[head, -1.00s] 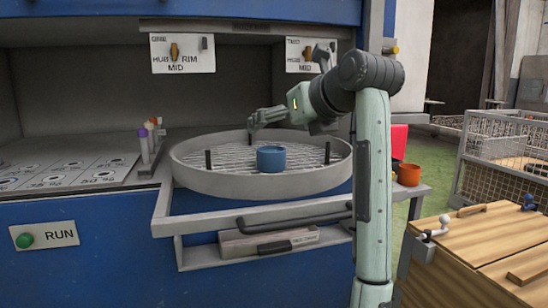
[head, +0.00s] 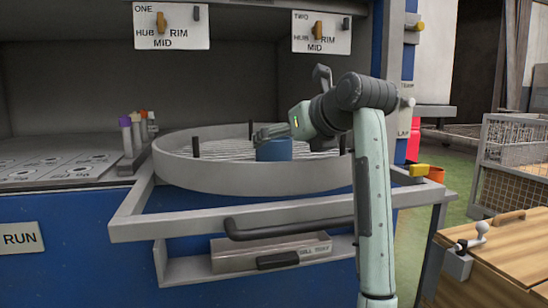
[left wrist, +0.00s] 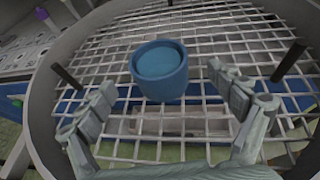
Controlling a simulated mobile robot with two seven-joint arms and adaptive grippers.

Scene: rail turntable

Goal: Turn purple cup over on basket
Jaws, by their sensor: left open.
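A blue cup (head: 274,151) stands on the wire mesh of the round grey basket (head: 240,178). It also shows in the left wrist view (left wrist: 160,84), with a round recessed face on top; I cannot tell whether that is its mouth or its base. I see no purple cup. My left gripper (head: 268,133) is at the cup's top in the head view. In the left wrist view the open fingers (left wrist: 160,98) are spread to either side of the cup, apart from it, with nothing between them held. My right gripper is not in view.
Short black posts (head: 196,147) stand inside the basket rim. A grey rail frame (head: 250,214) with a dark handle lies in front. Tubes with coloured caps (head: 130,128) stand at left. An orange container (head: 436,174) is at right, near a wooden-topped box (head: 500,255).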

